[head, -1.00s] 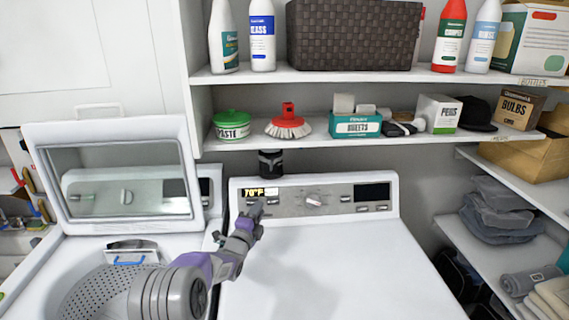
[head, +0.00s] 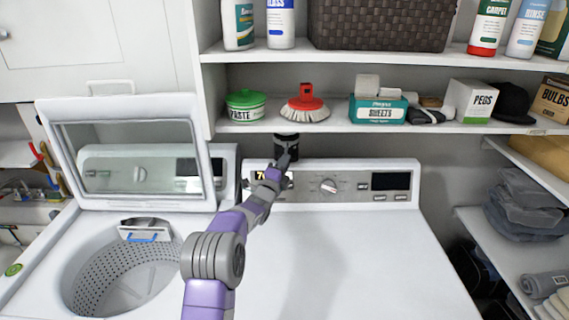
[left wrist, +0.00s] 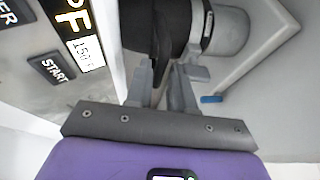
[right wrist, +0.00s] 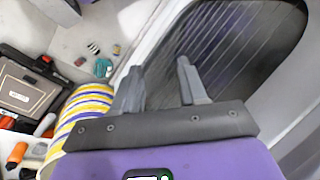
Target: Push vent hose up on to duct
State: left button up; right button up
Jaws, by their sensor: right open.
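The black vent hose end (head: 285,141) stands behind the dryer's control panel, under the lower shelf. In the left wrist view the black hose (left wrist: 150,25) lies beside a silver-grey round duct (left wrist: 228,30); I cannot tell how far they overlap. My left gripper (head: 287,153) is at the hose, over the back of the dryer. In the left wrist view its fingers (left wrist: 163,72) are slightly apart at the hose's edge; whether they grip it is unclear. My right gripper (right wrist: 160,75) is open and empty, in front of a dark ribbed surface (right wrist: 220,50).
The dryer (head: 370,260) has a clear white top. The washer (head: 50,255) stands open at left. The lower shelf (head: 360,127) holds a green paste tub (head: 245,105), a red brush (head: 305,103) and boxes above the hose. In the right wrist view there is a toolbox (right wrist: 28,88).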

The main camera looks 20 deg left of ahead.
aim_at(287, 145)
pick_arm(q)
jog(key=shift+w, duration=0.25)
jog(key=shift+c, duration=0.4)
grip_shut()
jog(key=shift+r, duration=1.55)
jog(key=shift+o, duration=0.4)
grip_release()
jog(key=shift+f, duration=0.1)
jog(key=shift+s, duration=0.1)
